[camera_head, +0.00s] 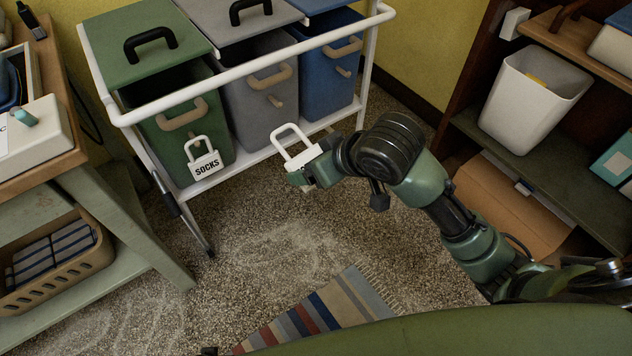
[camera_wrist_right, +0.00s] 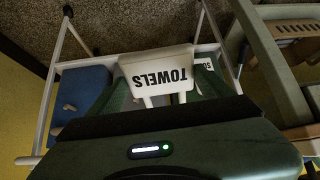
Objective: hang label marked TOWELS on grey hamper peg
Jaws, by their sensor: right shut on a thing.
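The white TOWELS label (camera_head: 302,159) is held by its body in my right gripper (camera_head: 305,177), with its loop standing up. In the right wrist view the label (camera_wrist_right: 157,75) shows its word upside down. My left gripper is not in view.
A green hamper (camera_head: 170,145) on the left carries a SOCKS label (camera_head: 205,166). A blue hamper (camera_head: 325,85) is on the right with a bare peg. The white cart rail (camera_head: 235,68) runs across in front of the hampers. Carpet and a striped rug (camera_head: 320,310) lie below.

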